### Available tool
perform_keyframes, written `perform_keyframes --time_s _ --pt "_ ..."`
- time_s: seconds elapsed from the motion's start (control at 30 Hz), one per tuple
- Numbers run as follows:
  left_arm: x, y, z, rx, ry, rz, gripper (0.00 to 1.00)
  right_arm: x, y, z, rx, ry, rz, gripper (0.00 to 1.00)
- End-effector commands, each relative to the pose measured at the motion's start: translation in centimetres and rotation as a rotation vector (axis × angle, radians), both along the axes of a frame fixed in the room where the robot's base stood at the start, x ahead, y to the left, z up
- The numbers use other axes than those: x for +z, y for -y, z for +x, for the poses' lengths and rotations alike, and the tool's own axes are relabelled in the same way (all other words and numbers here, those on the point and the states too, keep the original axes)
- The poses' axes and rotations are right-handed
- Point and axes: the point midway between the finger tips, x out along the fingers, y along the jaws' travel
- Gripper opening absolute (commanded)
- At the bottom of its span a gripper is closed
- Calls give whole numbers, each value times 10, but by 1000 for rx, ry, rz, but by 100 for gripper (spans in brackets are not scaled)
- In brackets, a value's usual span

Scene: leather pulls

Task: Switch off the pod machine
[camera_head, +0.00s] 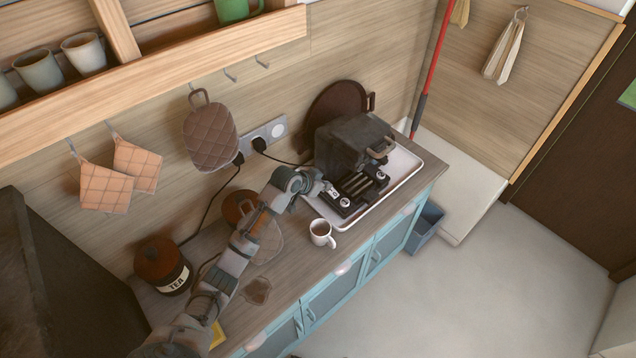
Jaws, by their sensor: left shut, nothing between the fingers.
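The pod machine (343,143) is a dark, boxy appliance with a handle on its right. It stands on a white tray (407,178) at the far end of the counter. Its low front part, with dark bars and small light round parts, faces the counter's front edge. My left arm reaches over the counter from the lower left. My left gripper (326,187) is shut and empty, at the left side of the machine's front part. I cannot tell whether it touches the machine. The machine's switch is too small to make out. My right gripper is not in view.
A white mug (321,233) stands close below the gripper, near the counter's front edge. A tea canister (163,266) and a brown pot (239,207) stand along my left arm. A cord runs to the wall socket (266,136). A quilted mitt (210,137) hangs above.

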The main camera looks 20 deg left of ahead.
Motion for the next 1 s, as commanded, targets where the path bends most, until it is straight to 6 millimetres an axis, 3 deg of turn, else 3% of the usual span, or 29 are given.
perform_keyframes --time_s 0.2,0.37,1.0 --pt "28 -9 -25 -2 5 0 0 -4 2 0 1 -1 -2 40" --pt "38 -14 -35 -1 4 -3 0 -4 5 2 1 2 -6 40" --pt "41 -14 -38 -2 3 -4 0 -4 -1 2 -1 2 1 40"
